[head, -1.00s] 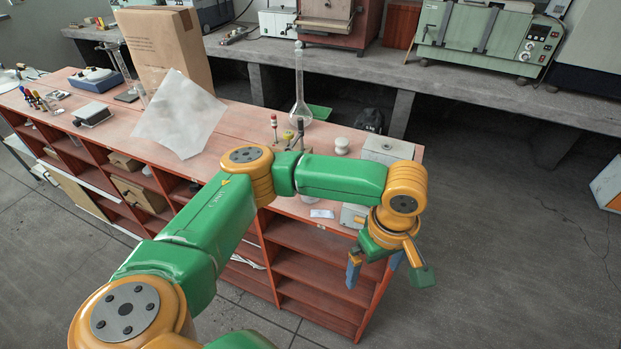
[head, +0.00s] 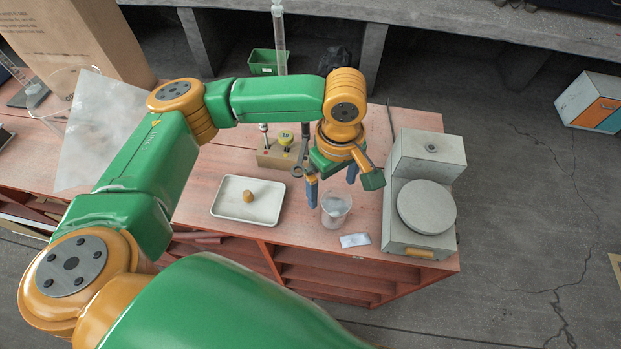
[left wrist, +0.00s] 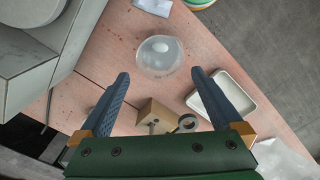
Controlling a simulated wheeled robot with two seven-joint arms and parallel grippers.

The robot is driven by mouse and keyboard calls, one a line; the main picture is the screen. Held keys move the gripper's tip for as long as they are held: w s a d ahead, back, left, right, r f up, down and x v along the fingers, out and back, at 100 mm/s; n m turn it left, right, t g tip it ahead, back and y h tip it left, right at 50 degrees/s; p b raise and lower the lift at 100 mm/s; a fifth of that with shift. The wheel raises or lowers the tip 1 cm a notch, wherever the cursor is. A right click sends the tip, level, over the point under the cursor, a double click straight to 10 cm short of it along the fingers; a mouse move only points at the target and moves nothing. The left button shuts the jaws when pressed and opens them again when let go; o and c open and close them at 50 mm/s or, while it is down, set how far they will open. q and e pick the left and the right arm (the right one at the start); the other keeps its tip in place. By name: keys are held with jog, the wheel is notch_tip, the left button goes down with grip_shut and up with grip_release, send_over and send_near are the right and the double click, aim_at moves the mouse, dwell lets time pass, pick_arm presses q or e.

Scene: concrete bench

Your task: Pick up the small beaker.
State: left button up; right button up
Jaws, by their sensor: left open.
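The small beaker (head: 336,208) is clear and stands upright on the red-brown bench top near its front edge. In the left wrist view the beaker (left wrist: 160,54) shows from above, just beyond the fingertips, with something pale inside or seen through it. My left gripper (head: 332,186) points down just above and behind the beaker in the head view. Its two blue-grey fingers are apart with nothing between them; they also show in the left wrist view (left wrist: 160,76). My right gripper is not in view.
A grey balance (head: 428,160) with a round pan stands close right of the beaker. A small pale packet (head: 355,240) lies in front. A white tray (head: 232,209) with a small brown object lies left. A wooden block (head: 280,156) with upright items stands behind.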

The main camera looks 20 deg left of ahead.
aim_at(335, 208)
pick_arm(q)
jog(key=f, duration=0.1)
jog(key=s+d+f+p, duration=0.1)
jog(key=f, duration=0.1)
jog(key=d+f, duration=0.1)
jog(key=shift+s+f, duration=0.2)
jog(key=shift+f, duration=0.05)
notch_tip(335, 208, down, 2)
jog(key=shift+w+a+f, duration=0.1)
jog(key=shift+w+a, duration=0.2)
jog(key=shift+a, duration=0.1)
jog(key=shift+d, duration=0.2)
jog(key=c, duration=1.4)
jog(key=shift+a, duration=0.1)
jog(key=shift+c, duration=0.4)
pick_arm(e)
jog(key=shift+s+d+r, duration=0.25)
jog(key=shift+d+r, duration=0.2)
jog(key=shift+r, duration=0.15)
